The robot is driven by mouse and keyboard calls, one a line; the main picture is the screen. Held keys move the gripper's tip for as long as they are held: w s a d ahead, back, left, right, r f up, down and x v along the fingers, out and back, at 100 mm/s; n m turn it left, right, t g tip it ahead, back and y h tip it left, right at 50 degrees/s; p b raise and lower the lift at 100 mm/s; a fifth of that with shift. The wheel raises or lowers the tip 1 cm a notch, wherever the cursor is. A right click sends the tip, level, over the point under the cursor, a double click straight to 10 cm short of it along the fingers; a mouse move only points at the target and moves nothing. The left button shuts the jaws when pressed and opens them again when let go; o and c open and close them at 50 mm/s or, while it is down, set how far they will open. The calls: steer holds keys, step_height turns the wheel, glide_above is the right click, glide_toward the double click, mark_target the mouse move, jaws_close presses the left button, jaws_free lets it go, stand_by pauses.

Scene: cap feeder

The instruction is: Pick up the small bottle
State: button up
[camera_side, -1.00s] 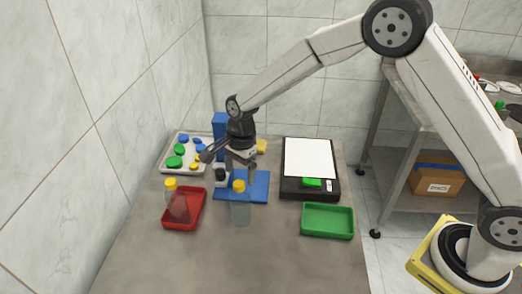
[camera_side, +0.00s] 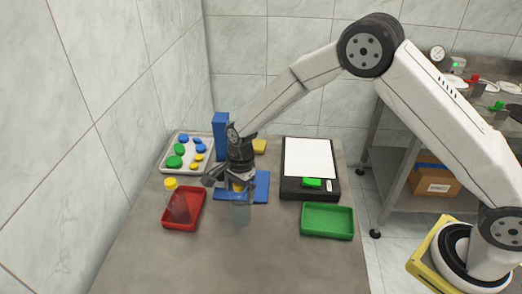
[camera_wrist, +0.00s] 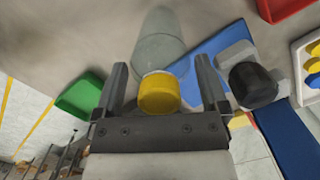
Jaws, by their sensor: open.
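A small clear bottle (camera_side: 243,212) with a yellow cap stands on the table at the front edge of the blue plate (camera_side: 262,188). In the wrist view the bottle (camera_wrist: 160,48) and its yellow cap (camera_wrist: 159,92) lie between the two fingers of my gripper (camera_wrist: 162,66). My gripper is open, with a gap on each side of the cap. In the side view my gripper (camera_side: 240,182) is over the bottle's top and hides part of the cap. Another bottle with a yellow cap (camera_side: 171,184) is at the red tray (camera_side: 169,223).
A grey holder with a black knob-like part (camera_wrist: 252,84) is right of my gripper in the wrist view. A green tray (camera_side: 328,234), a black scale-like device (camera_side: 309,196), a white tray of caps (camera_side: 170,164) and a blue block (camera_side: 220,126) stand around. The front table is clear.

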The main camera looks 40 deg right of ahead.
steer(key=shift+a+f, duration=0.1)
steer(key=shift+f, duration=0.5)
jaws_close()
